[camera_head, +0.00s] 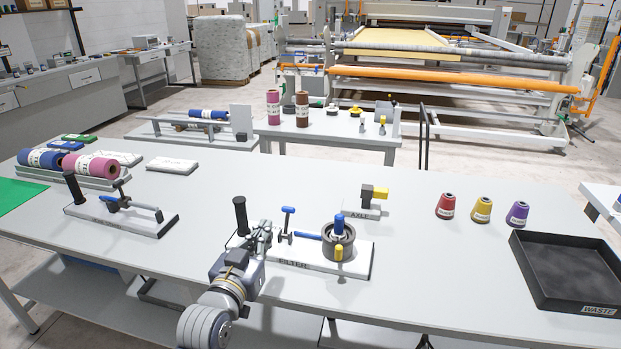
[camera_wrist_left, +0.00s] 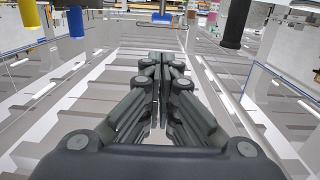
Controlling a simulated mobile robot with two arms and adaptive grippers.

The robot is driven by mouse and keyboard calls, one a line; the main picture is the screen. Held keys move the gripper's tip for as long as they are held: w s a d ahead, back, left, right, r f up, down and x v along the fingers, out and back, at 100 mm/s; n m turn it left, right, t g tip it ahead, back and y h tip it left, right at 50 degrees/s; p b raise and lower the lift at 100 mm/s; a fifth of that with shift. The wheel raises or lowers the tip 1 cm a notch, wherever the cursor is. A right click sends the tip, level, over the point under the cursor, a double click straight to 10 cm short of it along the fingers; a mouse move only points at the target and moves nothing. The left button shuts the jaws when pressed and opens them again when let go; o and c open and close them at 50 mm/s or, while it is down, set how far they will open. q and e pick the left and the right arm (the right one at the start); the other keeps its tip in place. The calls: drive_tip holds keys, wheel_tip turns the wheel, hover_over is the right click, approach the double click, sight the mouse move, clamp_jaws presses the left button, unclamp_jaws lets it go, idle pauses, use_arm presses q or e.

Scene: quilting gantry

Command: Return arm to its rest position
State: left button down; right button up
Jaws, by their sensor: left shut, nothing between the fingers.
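My left arm comes in from the bottom of the head view. Its gripper (camera_head: 264,232) is shut and empty, by the left part of the white FILTER plate (camera_head: 312,266). A black upright handle (camera_head: 240,214) stands beside the gripper and a blue T-handle (camera_head: 288,212) is just right of it. A dark ring-shaped part (camera_head: 338,248) with blue and yellow knobs sits on the plate's right side. In the left wrist view the closed fingers (camera_wrist_left: 162,62) fill the middle, with nothing between them. My right gripper is not in view.
A black WASTE tray (camera_head: 570,300) lies at the right of the grey table. Red (camera_head: 446,206), yellow (camera_head: 481,210) and purple (camera_head: 517,214) cones stand nearby. An AXLE fixture (camera_head: 362,214) is behind the FILTER plate. Another handled fixture (camera_head: 120,217) is on the left.

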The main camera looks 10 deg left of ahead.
use_arm(q)
drive_tip(key=s+d+f+m+g, duration=0.1)
drive_tip(key=s+f+g, duration=0.7)
drive_tip(key=s+f, duration=0.8)
drive_tip(key=s+a+f+g+y, duration=0.1)
drive_tip(key=s+f+g, duration=0.25)
drive_tip(key=s, duration=0.55)
drive_tip(key=s+f+g, duration=0.3)
drive_tip(key=s+f, duration=0.1)
drive_tip(key=s, duration=0.4)
wheel_tip(320, 180, down, 25)
drive_tip(key=s+a+f+g, duration=0.2)
drive_tip(key=s+a+f, duration=0.1)
drive_tip(key=s+f, duration=1.4)
drive_tip(key=shift+s+f+m, duration=0.3)
drive_tip(key=shift+s+f, duration=0.05)
drive_tip(key=shift+s, duration=0.3)
